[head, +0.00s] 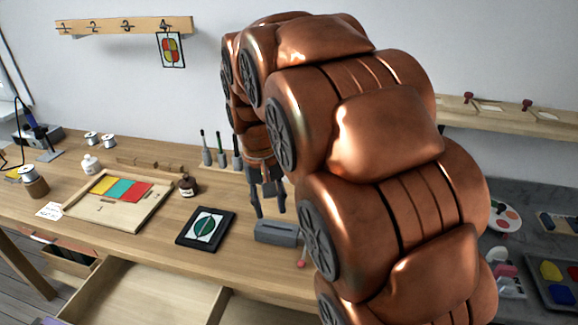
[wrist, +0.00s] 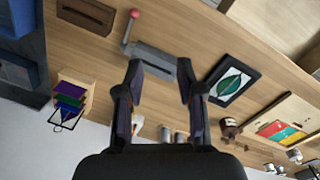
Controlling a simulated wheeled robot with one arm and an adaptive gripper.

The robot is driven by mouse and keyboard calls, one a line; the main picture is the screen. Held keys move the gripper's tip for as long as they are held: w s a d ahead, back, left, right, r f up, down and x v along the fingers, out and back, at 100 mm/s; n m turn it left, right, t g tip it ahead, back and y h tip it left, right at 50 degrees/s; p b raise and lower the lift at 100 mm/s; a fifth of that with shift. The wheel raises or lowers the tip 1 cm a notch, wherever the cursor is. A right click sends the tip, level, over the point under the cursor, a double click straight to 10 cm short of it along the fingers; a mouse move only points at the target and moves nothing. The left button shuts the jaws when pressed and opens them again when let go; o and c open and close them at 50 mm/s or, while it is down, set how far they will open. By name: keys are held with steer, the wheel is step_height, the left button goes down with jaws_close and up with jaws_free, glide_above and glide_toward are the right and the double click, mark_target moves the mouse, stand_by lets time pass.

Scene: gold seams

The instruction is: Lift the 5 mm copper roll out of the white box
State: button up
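My gripper (head: 269,205) hangs over the table with its fingers apart and nothing between them. In the wrist view (wrist: 160,80) its fingertips are on either side of a grey block's near edge in the picture; contact cannot be told. I cannot clearly make out the white box or the 5 mm copper roll. A small whitish and orange thing (wrist: 138,126) shows beside the left finger in the wrist view, partly hidden, and I cannot tell what it is. My arm covers much of the table's right part in the head view.
The grey block (head: 277,232) has a red-knobbed lever (head: 302,264). A dark framed leaf panel (head: 206,229) lies to its left. A wooden tray (head: 115,213) with coloured panes, a brown bottle (head: 187,186) and upright tools (head: 221,154) stand around. A drawer (head: 140,295) is open in front.

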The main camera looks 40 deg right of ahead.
steer(key=w+d+f+m, duration=0.1)
steer(key=w+d+f, duration=0.1)
steer(key=w+d, duration=0.6)
steer(key=w+d+f+m+t+p, duration=0.1)
steer(key=w+d+f+m, duration=0.1)
steer(key=w+d, duration=0.6)
steer(key=w+d+f+m+p, duration=0.1)
steer(key=w+d+f+m, duration=0.1)
steer(key=w+d, duration=0.6)
steer(key=shift+w+d+f+t+h, duration=0.1)
steer(key=shift+w+f+t+h, duration=0.15)
steer(key=shift+w, duration=0.75)
steer(key=shift+w+d+f+t+h, duration=0.15)
steer(key=shift+w+f, duration=0.15)
steer(key=shift+w, duration=0.65)
steer(key=shift+w+d+f+p, duration=0.15)
steer(key=shift+f+p, duration=0.4)
steer(key=shift+f, duration=0.85)
steer(key=shift+w+d+f+p, duration=0.15)
steer(key=shift+f+p, duration=0.35)
steer(key=shift+f, duration=0.85)
steer(key=shift+w+d+f+p, duration=0.1)
steer(key=shift+w+f+p, duration=0.3)
steer(key=shift+f, duration=1)
steer(key=shift+s, duration=0.15)
jaws_close()
